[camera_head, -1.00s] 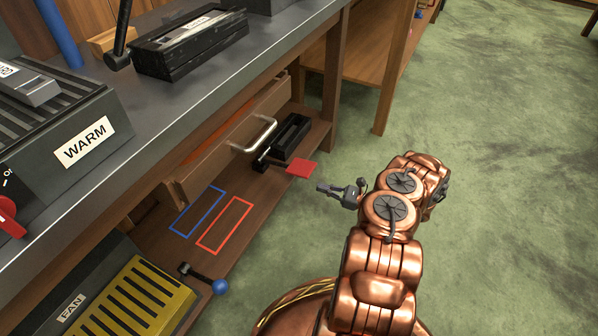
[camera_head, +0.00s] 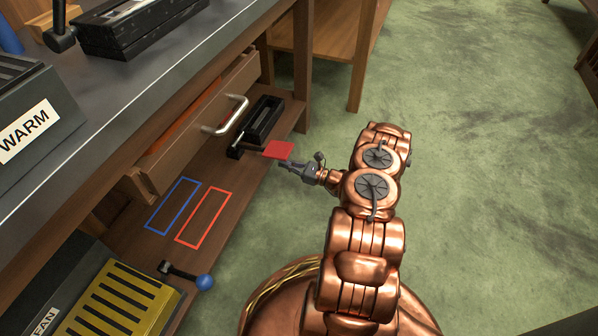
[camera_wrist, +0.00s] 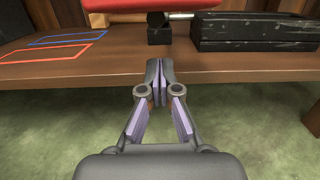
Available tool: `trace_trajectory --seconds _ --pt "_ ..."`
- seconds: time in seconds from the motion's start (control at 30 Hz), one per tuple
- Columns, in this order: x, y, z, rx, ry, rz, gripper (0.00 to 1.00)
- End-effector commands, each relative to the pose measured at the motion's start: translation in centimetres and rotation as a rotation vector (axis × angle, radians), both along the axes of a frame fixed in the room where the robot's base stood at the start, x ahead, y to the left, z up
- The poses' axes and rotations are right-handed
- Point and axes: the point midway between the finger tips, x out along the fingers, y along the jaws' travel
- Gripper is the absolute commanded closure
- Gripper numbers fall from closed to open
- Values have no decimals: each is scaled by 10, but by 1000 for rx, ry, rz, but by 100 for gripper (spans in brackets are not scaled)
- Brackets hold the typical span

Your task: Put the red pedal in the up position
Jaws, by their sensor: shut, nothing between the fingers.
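The low shelf (camera_head: 222,180) carries blue and red outlined rectangles. A drawer with a metal handle (camera_head: 226,116) sits above it. A lever with a blue knob (camera_head: 204,282) and a yellow-slatted fan unit (camera_head: 115,305) are at lower left.

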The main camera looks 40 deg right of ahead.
Motion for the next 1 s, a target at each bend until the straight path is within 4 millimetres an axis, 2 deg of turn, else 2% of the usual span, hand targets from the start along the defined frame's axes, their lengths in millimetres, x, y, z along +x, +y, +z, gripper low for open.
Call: trace_trajectory --seconds 0.5,1.0 --pt "4 0 34 1 -3 -3 100" --pt "4 2 40 2 -1 -2 100"
